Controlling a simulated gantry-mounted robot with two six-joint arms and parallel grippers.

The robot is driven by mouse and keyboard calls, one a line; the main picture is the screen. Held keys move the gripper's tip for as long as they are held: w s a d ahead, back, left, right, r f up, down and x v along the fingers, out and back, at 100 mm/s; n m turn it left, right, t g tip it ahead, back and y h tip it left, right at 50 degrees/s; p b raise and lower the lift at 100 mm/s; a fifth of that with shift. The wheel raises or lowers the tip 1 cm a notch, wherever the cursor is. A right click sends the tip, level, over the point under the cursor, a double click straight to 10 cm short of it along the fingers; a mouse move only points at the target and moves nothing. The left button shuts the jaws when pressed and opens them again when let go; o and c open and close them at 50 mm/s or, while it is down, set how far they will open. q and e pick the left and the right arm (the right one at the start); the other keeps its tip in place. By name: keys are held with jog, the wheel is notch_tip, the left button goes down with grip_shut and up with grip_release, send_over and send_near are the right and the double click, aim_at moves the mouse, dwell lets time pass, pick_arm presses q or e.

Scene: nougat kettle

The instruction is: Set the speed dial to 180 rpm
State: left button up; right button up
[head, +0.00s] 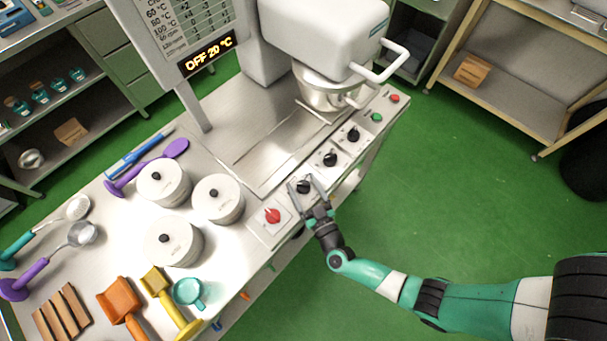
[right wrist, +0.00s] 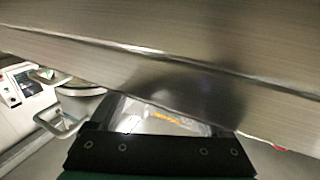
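A row of knobs sits on the sloped front panel of the kettle machine: a red knob (head: 272,216), then a black dial (head: 303,187), a middle black dial (head: 330,159) and a far black dial (head: 354,134). Their labels are too small to read, so I cannot tell which one is the speed dial. My right gripper (head: 309,194) is at the black dial nearest the red knob, its fingers apart on either side of it; contact is unclear. The right wrist view shows mostly blurred metal edges and no dial. My left gripper is not in view.
A green button (head: 377,117) and a red button (head: 394,98) lie farther along the panel. A display (head: 207,53) reads OFF 20 °C. White lidded pots (head: 218,199) and coloured tools stand on the table's left part. Green floor lies open to the right.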

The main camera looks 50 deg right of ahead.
jog(key=shift+s, duration=0.1)
jog(key=shift+s+a, duration=0.2)
jog(key=shift+s, duration=0.1)
jog(key=p+v, duration=0.2)
jog(key=v, duration=0.8)
jog(key=shift+s+p, duration=0.3)
jog(key=shift+s, duration=0.1)
jog(key=shift+a, duration=0.15)
